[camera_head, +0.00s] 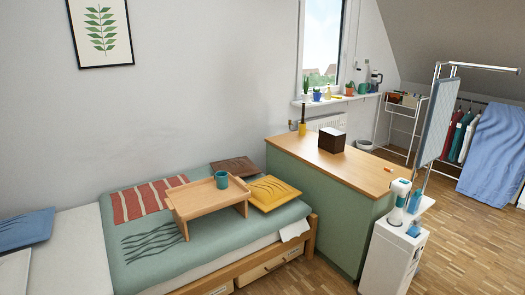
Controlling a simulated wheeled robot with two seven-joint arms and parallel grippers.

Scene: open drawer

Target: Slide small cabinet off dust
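A small dark brown box-shaped cabinet (331,140) stands upright on the wooden top of a green counter (352,172). It is small in the picture, and I cannot make out drawer details on it. No dust can be made out around it. Neither my left nor my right gripper is in the head view.
A small orange object (388,168) lies on the counter top. A yellow bottle-like item (302,128) is near its back left corner. A bed with a wooden tray table (208,200) and teal mug (221,180) stands left. A white cabinet (393,262) stands front right.

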